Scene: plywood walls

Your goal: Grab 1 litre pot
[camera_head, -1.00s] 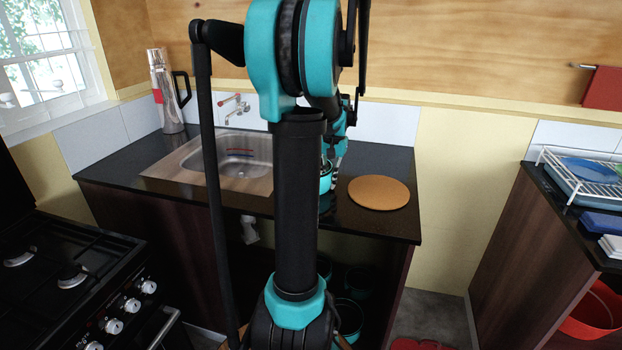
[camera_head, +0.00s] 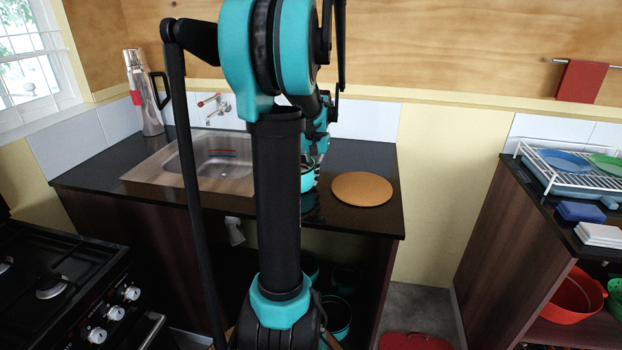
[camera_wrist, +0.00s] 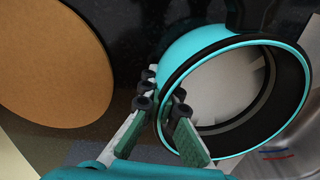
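The teal pot (camera_wrist: 195,42) with a black rim fills the right of the wrist view, its mouth and pale inside facing the camera. In the head view the pot (camera_head: 307,182) shows only in part behind my arm, at the counter between the sink and the round board. My gripper (camera_wrist: 163,98) is at the pot's near-left rim, one finger outside and one inside the wall. The fingertips are close together and look shut on the wall. I cannot tell whether the pot's base rests on the counter.
A round cork board (camera_head: 362,188) lies right of the pot. The sink (camera_head: 222,163) is to the left, with a steel flask (camera_head: 145,95) behind it. A stove (camera_head: 60,290) stands front left. A dish rack (camera_head: 570,165) stands on the right counter. Several dark pots sit below.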

